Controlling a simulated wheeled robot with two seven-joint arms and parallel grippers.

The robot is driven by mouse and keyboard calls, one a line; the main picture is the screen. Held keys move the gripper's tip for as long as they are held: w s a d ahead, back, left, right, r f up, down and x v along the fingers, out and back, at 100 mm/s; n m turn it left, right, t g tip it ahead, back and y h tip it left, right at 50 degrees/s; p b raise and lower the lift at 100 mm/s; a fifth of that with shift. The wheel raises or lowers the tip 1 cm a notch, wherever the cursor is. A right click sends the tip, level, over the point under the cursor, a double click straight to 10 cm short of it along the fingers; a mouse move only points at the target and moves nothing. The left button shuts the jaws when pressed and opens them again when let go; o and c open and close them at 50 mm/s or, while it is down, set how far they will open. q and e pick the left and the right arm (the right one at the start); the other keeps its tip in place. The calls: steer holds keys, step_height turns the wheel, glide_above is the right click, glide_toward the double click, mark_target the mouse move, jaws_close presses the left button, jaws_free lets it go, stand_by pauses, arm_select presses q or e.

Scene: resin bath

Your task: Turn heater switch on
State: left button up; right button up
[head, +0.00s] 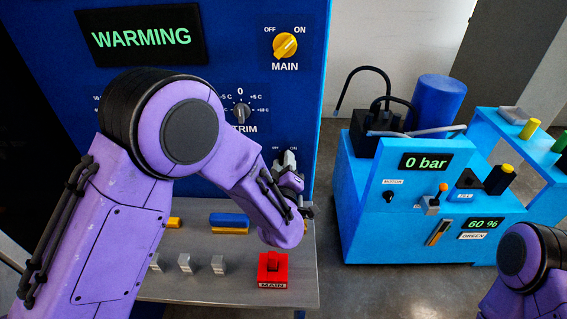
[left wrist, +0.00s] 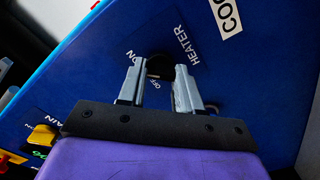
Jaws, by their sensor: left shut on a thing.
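The heater switch (left wrist: 158,65) is a dark round knob on the blue panel, between the labels OFF, ON and HEATER in the left wrist view. My left gripper (left wrist: 159,75) has its two grey fingers on either side of the knob and is shut on it. Which label the knob points to cannot be made out. In the head view my left gripper (head: 289,172) is against the panel below the trim dial and hides the knob. A display (head: 145,36) above reads WARMING in green. My right gripper is out of view.
A yellow main knob (head: 285,45) and a trim dial (head: 241,112) are above the gripper. A red main switch (head: 273,267) is on the grey ledge (head: 220,290) below. A light blue machine (head: 380,225) stands to the right, across a floor gap.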

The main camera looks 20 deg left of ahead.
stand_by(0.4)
arm_select(q)
steer(key=o, duration=1)
steer(key=shift+o, duration=0.2)
steer(key=shift+s, duration=0.1)
steer(key=b+v, duration=0.2)
steer(key=v, duration=0.8)
steer(key=shift+s, duration=0.2)
steer(key=shift+d+r, duration=0.1)
steer(key=shift+r, duration=0.05)
